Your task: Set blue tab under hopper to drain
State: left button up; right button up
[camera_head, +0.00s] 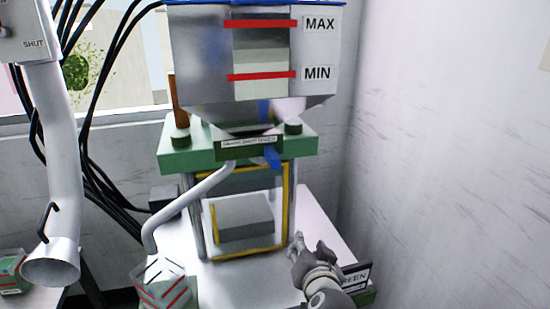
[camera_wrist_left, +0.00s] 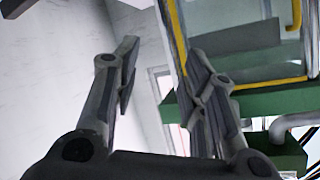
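The blue tab (camera_head: 272,157) sticks out under the hopper (camera_head: 195,55), beside a small labelled plate (camera_head: 248,143) whose print is too small to read surely. It slants down and to the right. A pale drain pipe (camera_head: 195,199) runs from below the hopper down left to an open box (camera_head: 148,294). My left gripper (camera_head: 298,244) is below and right of the tab, apart from it. In the left wrist view its two fingers (camera_wrist_left: 163,85) are spread with nothing between them. I cannot make out the tab there. My right gripper is not in view.
The press's green upper plate (camera_head: 180,159) and yellow-edged frame (camera_head: 287,205) stand behind my gripper; the frame also shows in the left wrist view (camera_wrist_left: 297,12). A white wall (camera_head: 450,150) bounds the right. A wide pipe (camera_head: 62,170) and black cables are left.

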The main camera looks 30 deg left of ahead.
pick_arm(q)
notch_tip(320, 180, up, 13)
jog(key=s+n+t+y, duration=0.1)
jog(key=s+n+y, duration=0.1)
jog(key=n+y, duration=0.35)
jog(key=n, duration=0.3)
send_near(272, 158)
jog(key=w+f, duration=0.1)
jog(key=w, duration=0.1)
jog(key=shift+m, duration=0.25)
jog(key=p+x, duration=0.1)
jog(key=x, duration=0.2)
jog(key=p+x, duration=0.1)
jog(key=x, duration=0.2)
jog(key=p+x, duration=0.1)
jog(key=x, duration=0.3)
jog(key=shift+s+a, duration=0.25)
jog(key=shift+a, duration=0.1)
jog(key=shift+w+a+f+p, duration=0.15)
jog(key=shift+w+a+p, duration=0.15)
jog(key=shift+a, duration=0.05)
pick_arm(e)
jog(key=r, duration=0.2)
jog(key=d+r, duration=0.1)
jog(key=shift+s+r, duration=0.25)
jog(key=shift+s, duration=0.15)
pick_arm(q)
grip_shut()
